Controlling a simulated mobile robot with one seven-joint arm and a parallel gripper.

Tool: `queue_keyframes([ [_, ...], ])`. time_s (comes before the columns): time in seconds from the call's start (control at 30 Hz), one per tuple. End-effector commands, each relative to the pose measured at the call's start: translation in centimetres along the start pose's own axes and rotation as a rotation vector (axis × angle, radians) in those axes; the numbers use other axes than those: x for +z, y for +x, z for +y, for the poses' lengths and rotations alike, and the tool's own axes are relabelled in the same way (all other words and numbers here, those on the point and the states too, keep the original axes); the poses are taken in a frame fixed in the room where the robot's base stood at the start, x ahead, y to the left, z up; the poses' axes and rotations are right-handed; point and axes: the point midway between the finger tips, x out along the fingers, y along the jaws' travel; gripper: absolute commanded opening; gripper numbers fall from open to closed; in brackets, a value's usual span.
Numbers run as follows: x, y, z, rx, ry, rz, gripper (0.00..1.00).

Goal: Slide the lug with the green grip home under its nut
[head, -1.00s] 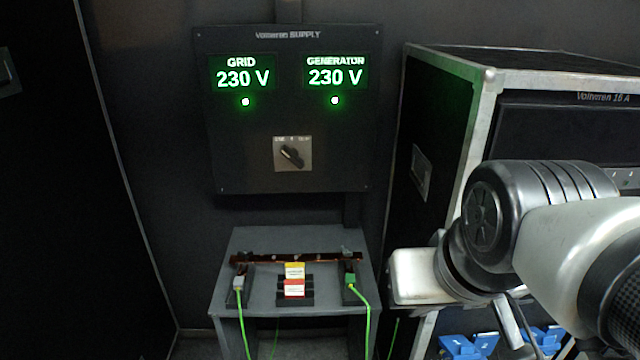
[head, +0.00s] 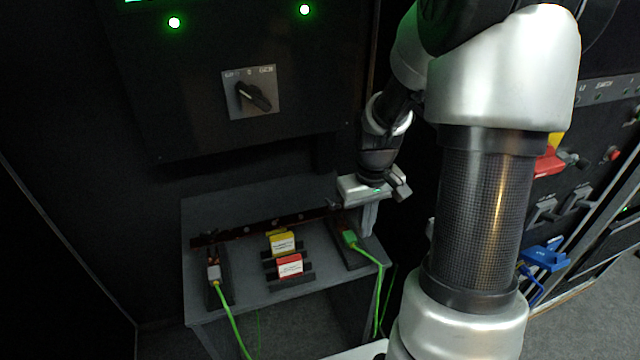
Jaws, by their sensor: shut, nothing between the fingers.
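The lug's green grip (head: 349,239) lies on a dark block at the right of the grey bench, with a green cable running from it over the front edge. The copper bar (head: 262,229) runs along the back of the bench. A small nut (head: 333,204) shows at its right end. I cannot tell how far the lug reaches under the nut. My gripper (head: 367,230) points down just right of and behind the green grip, fingers shut and empty. Whether it touches the lug cannot be told.
A grey grip (head: 214,272) with another green cable lies at the bench's left. Yellow (head: 282,243) and red (head: 289,265) labelled blocks stand between. The supply panel (head: 200,100) hangs behind. A dark case with a blue connector (head: 543,257) stands at right.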

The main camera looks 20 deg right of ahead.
Motion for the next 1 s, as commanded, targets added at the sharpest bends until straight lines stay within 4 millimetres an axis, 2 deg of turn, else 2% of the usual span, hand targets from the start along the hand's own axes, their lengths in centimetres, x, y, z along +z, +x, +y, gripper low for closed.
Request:
queue_keyframes([
  [0.03, 0.1, 1.1, 0.3, -0.008, 0.002, -0.013, 0.0],
  [0.27, 0.2, 3.6, 0.6, -0.015, 0.0, -0.026, 0.0],
  [0.6, 0.5, 10.7, 0.4, -0.016, 0.0, -0.027, 0.0],
  [0.7, 0.2, 12.3, 0.4, -0.015, 0.0, -0.024, 0.0],
  [0.8, -1.8, 11.9, 0.4, -0.013, 0.0, -0.018, 0.0],
  [1.0, -3.4, 11.9, 0.4, -0.014, 0.0, -0.021, 0.0],
])
